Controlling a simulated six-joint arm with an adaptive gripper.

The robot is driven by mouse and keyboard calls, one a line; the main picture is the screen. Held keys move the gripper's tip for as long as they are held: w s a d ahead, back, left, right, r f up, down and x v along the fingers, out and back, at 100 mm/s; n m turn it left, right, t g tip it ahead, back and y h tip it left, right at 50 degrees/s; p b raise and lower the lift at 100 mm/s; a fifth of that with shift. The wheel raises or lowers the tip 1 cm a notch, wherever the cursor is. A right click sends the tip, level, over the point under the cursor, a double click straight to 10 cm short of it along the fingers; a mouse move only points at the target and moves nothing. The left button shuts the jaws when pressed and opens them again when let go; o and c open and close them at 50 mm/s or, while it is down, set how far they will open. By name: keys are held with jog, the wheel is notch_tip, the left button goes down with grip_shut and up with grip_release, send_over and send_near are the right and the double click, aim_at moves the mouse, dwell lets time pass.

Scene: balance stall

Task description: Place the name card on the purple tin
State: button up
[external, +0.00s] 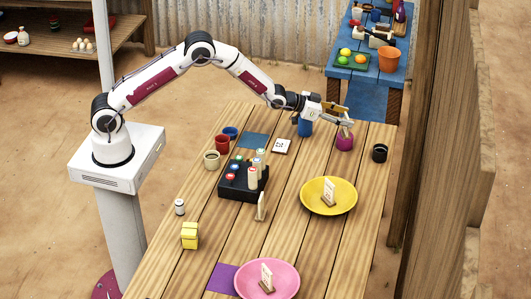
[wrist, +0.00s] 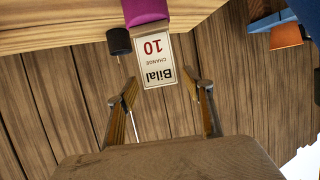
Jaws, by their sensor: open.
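The name card (wrist: 155,60), white with "Bilal", "CHANGE" and "10", appears upside down in the wrist view. Its base edge meets the purple tin (wrist: 145,10), and it seems to stand upright on the tin's top. In the external view the purple tin (external: 344,142) stands at the far right of the table, with the card (external: 347,130) small above it. My gripper (wrist: 163,95) is open, its fingers on either side of the card with gaps between. In the external view my gripper (external: 336,114) is just above the tin and partly hides the card.
A blue tin (external: 305,127) stands left of the purple tin and a black tin (external: 380,153) to its right. Other cards stand in a yellow bowl (external: 312,205), in a pink bowl (external: 286,290) and beside a black rack (external: 236,190). A wooden wall (external: 425,130) bounds the right.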

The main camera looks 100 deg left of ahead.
jog(key=v, duration=1)
jog(key=shift+s, duration=0.25)
jog(key=shift+d, duration=0.15)
dwell(0.5)
jog(key=shift+d+r, duration=0.1)
jog(key=s+d+r+m+g+h, duration=0.1)
jog(key=s+d+r+g, duration=0.1)
jog(key=s+d+r, duration=0.6)
jog(key=s+d+r+m+g+h, duration=0.1)
jog(key=s+d+r, duration=0.55)
jog(key=d, duration=0.35)
jog(key=s+d+g+h, duration=0.1)
jog(key=s+d, duration=0.3)
jog(key=s, duration=0.6)
jog(key=s+d+m+g+h, duration=0.1)
jog(key=s+d, duration=0.4)
jog(key=s, duration=0.5)
jog(key=s+d+f+m+g+h, duration=0.1)
jog(key=s+d, duration=0.3)
jog(key=s, duration=0.6)
jog(key=shift+d+g, duration=0.3)
jog(key=shift+g, duration=0.1)
